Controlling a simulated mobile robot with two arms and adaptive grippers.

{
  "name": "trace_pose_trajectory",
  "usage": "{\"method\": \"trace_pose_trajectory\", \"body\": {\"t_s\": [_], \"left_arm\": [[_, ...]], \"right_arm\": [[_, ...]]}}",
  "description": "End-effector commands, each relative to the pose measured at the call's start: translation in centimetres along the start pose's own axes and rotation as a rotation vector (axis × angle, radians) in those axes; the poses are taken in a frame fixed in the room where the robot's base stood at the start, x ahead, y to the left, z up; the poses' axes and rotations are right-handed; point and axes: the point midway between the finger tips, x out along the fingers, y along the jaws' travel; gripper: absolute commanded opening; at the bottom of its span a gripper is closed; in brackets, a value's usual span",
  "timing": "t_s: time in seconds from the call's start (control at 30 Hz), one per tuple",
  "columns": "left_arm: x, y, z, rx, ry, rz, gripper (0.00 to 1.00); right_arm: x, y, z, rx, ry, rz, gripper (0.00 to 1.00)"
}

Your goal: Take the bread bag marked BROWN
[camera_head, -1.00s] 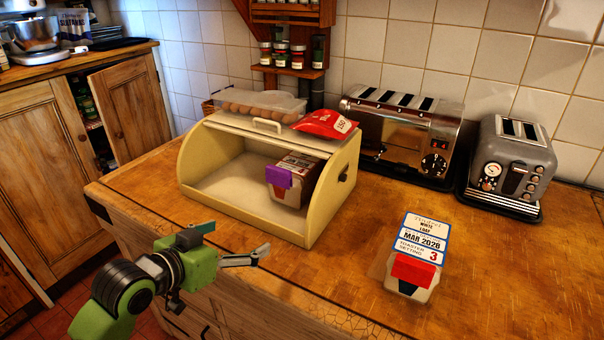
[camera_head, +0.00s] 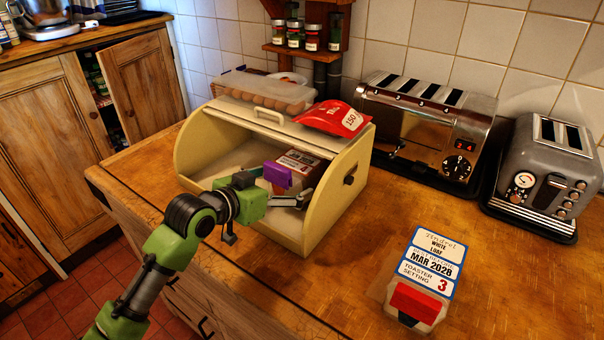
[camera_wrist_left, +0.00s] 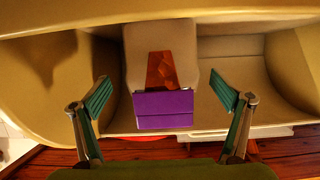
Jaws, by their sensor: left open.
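A bread bag with a brown label and a purple clip (camera_head: 299,167) lies in the open bread bin (camera_head: 188,160), at its right side. The label's words are too small to read. The bag also shows in the left wrist view (camera_wrist_left: 163,108), purple clip facing the camera. My left gripper (camera_head: 280,188) is open at the bin's front opening. In the left wrist view its fingers (camera_wrist_left: 161,88) stand apart on either side of the bag, with gaps to it. A second bag (camera_head: 428,266), marked WHITE LOAF with a red clip, lies on the counter. My right gripper is not in view.
A long chrome toaster (camera_head: 425,125) and a grey toaster (camera_head: 545,175) stand at the back right. The counter (camera_head: 365,215) between the bin and the white loaf is clear.

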Motion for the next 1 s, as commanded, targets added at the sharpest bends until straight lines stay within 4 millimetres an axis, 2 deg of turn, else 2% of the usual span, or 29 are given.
{"method": "trace_pose_trajectory", "body": {"t_s": [0.1, 0.27, 0.63, 0.97, 1.0], "left_arm": [[1.1, 0.0, 0.0, -0.001, 0.000, 0.000, 0.92], [1.8, 0.0, 0.0, 0.000, 0.000, -0.001, 0.92], [6.0, -0.2, 0.1, -0.001, 0.000, 0.000, 0.92], [6.6, -0.3, 0.2, 0.000, -0.001, -0.001, 0.92], [6.6, -0.3, 0.2, 0.000, -0.001, -0.001, 0.90]], "right_arm": [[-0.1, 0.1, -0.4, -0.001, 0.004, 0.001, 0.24], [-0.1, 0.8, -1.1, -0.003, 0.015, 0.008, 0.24], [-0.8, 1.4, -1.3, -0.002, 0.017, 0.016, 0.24], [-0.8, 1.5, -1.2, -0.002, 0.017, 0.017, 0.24], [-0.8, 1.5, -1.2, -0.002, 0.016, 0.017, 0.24]]}}
